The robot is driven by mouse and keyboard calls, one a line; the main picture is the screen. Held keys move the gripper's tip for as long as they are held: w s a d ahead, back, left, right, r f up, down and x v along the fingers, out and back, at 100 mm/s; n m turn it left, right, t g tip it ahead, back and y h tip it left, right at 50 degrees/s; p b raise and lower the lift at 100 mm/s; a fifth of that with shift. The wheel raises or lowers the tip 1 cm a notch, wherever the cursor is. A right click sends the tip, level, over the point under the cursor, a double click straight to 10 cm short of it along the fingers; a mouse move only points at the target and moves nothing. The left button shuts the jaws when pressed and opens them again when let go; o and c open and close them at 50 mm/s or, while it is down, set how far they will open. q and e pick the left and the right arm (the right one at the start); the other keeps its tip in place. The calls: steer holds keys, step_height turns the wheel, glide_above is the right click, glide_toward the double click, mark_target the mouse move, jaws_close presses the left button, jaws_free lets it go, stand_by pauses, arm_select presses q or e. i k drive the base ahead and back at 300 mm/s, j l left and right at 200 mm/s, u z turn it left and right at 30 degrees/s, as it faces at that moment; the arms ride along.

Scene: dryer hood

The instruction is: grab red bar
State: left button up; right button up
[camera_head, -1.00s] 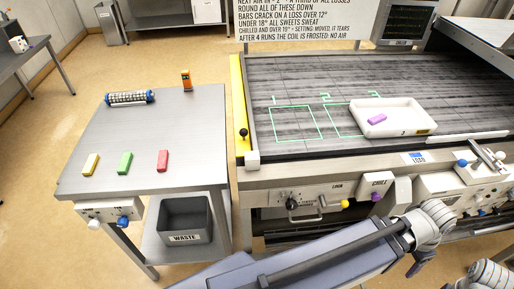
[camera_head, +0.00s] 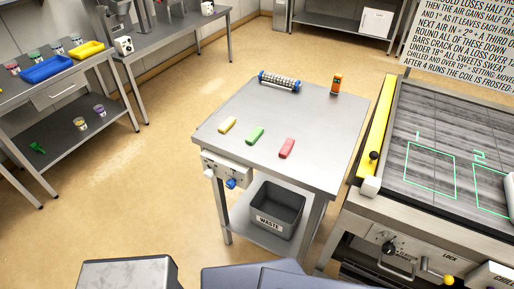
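The red bar (camera_head: 287,148) lies on the steel side table (camera_head: 310,120), near its front edge. It is the right one of three bars in a row. The green bar (camera_head: 255,136) is to its left, and the yellow bar (camera_head: 227,125) is further left. Neither gripper shows in the head view. Only parts of my own body show along the bottom edge, well below the table.
A blue-ended roller (camera_head: 279,81) and an orange device (camera_head: 336,84) stand at the table's back. A waste bin (camera_head: 277,210) sits on its lower shelf. The machine (camera_head: 430,200) is close at right. Open floor (camera_head: 130,200) lies left, before benches with trays.

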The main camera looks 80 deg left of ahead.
mark_target(287, 148)
steer(key=u, duration=1.9)
steer(key=i+j+u, duration=0.4)
steer(key=j, duration=0.15)
steer(key=k, duration=0.5)
steer(key=u, duration=0.05)
